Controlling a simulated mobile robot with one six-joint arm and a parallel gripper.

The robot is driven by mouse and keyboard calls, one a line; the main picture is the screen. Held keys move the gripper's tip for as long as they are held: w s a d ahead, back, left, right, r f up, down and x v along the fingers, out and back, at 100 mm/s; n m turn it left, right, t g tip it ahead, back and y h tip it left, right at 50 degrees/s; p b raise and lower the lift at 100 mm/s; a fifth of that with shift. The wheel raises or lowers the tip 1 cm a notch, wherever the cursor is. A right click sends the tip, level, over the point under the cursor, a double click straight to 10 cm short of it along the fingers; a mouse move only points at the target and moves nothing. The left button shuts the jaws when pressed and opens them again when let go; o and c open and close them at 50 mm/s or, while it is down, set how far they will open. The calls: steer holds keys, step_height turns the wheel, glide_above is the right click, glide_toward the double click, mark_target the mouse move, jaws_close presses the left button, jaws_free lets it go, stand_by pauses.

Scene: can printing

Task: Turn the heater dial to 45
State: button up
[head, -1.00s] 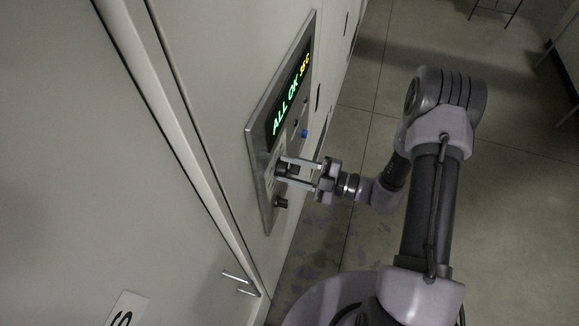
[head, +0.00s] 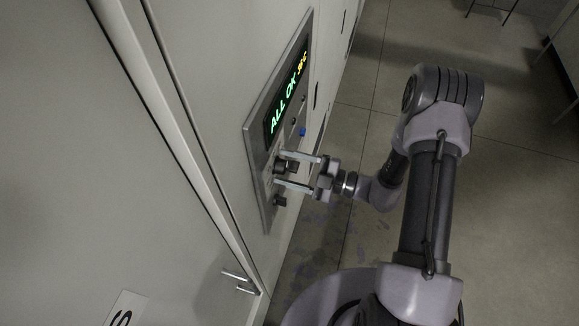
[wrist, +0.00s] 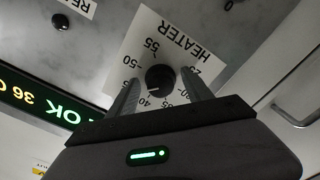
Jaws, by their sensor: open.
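The heater dial (wrist: 159,78) is a round black knob on a white square plate (wrist: 180,38) marked HEATER. In the wrist view, 50, 55, 40 and 35 can be read around it; the 45 mark seems hidden by the left finger. A pale mark shows low on the knob, but I cannot tell its exact reading. My gripper (wrist: 160,76) is open, with one finger on each side of the dial and gaps to the knob. In the head view, my gripper (head: 280,168) reaches the panel from the right, around the dial (head: 291,168).
The grey control panel (head: 262,190) has a display (head: 287,98) reading ALL OK in green and a small orange temperature, 36 in the wrist view. Floor to the right is open.

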steer(key=b+v, duration=0.3)
steer(key=v, duration=1.4)
steer(key=shift+d+b, duration=0.2)
steer(key=shift+b, duration=0.1)
steer(key=s+a+f+m+h+b, duration=0.4)
steer(key=s+f+m+h+b, duration=0.2)
steer(key=m+b, duration=0.7)
steer(key=s+a+f+m+h+b, duration=0.4)
steer(key=f+m+h+b, duration=0.5)
steer(key=b, duration=1.3)
steer(key=s+m, duration=0.2)
steer(key=m, duration=0.3)
steer(key=shift+f+b, duration=0.2)
steer(key=shift+b, duration=0.1)
